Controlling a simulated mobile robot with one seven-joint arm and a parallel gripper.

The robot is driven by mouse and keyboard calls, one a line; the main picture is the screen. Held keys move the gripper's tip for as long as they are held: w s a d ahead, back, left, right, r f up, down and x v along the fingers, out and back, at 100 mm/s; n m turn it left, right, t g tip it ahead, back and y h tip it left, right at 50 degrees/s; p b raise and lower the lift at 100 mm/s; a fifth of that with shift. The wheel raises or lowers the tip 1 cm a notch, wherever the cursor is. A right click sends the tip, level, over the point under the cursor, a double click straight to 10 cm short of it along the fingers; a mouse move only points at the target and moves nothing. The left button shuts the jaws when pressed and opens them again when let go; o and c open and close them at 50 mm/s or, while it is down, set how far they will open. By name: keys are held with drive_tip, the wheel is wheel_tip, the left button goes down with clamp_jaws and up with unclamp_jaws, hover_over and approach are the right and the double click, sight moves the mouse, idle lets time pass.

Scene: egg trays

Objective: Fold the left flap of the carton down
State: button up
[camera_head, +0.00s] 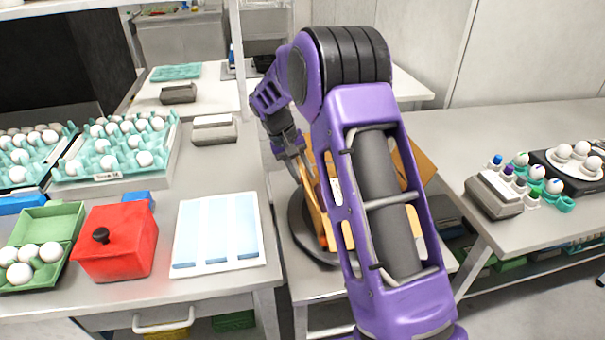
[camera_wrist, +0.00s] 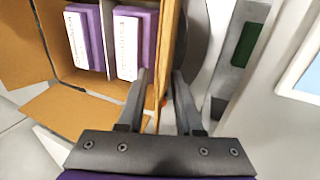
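The brown carton (camera_wrist: 25,45) is mostly hidden behind my purple arm in the head view. Its left flap (camera_head: 312,205) stands up at the carton's left side there. In the wrist view this flap (camera_wrist: 168,55) shows nearly edge-on as a narrow tan strip. My gripper (camera_wrist: 159,76) is open, with one finger on each side of the strip; contact is unclear. In the head view my gripper (camera_head: 301,172) points down at the flap's upper end. Two purple boxes with white labels (camera_wrist: 84,40) (camera_wrist: 130,42) sit inside the carton. Another flap (camera_wrist: 75,112) lies folded outward.
The carton stands on a dark round base (camera_head: 297,225) between two tables. The left table holds a white tray (camera_head: 245,262), a red box (camera_head: 118,245) and a green egg carton (camera_head: 52,222). The right table holds a grey device (camera_head: 495,195) and egg cups.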

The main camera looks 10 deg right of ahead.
clamp_jaws()
idle(1.4)
